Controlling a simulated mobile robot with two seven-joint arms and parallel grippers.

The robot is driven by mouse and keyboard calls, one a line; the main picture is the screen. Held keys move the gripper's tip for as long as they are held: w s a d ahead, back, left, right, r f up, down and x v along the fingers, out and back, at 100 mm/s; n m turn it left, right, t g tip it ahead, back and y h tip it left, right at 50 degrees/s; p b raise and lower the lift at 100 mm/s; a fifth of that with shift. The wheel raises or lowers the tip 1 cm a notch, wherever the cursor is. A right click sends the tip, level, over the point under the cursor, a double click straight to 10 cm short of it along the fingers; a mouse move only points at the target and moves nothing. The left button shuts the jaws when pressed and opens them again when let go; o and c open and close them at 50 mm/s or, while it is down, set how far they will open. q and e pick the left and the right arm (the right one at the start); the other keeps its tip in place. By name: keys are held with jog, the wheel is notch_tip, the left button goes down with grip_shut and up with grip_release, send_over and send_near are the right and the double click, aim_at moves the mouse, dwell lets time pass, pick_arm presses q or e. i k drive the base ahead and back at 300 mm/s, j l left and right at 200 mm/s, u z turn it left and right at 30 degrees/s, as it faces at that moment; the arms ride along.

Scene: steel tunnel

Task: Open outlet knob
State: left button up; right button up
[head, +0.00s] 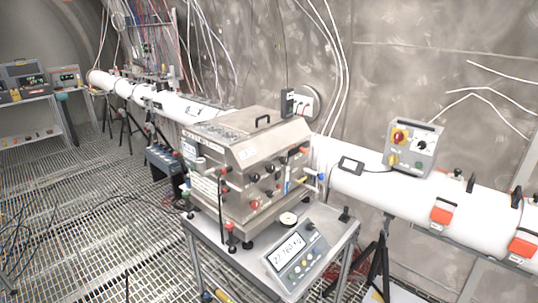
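A steel box-shaped unit (225,158) with a black top handle stands on a metal cart (340,228). Its front panel carries several small knobs and fittings in black, red, orange and blue. A blue-ended fitting (321,177) sticks out at the panel's right side. A red-topped fitting (230,226) stands at the box's front left foot. Labels are too small to read, so I cannot tell which knob is the outlet knob or how it is turned. Neither of my grippers is in view.
A scale with a lit display (290,252) sits on the cart in front of the box. A white pipe (465,212) on black tripods runs behind, bearing a grey control box (412,147) with a red-yellow switch. Cables lie at left. Grating floor (90,235) is mostly open at left.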

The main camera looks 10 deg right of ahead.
aim_at(270, 168)
jog(key=i+l+u, duration=0.15)
jog(key=i, duration=0.35)
jog(key=i+u, duration=0.15)
jog(key=i, duration=0.35)
jog(key=i+l+u, duration=0.15)
jog(key=i, duration=0.3)
jog(key=i+l+u, duration=0.15)
jog(key=i+l, duration=0.2)
jog(key=i, duration=0.1)
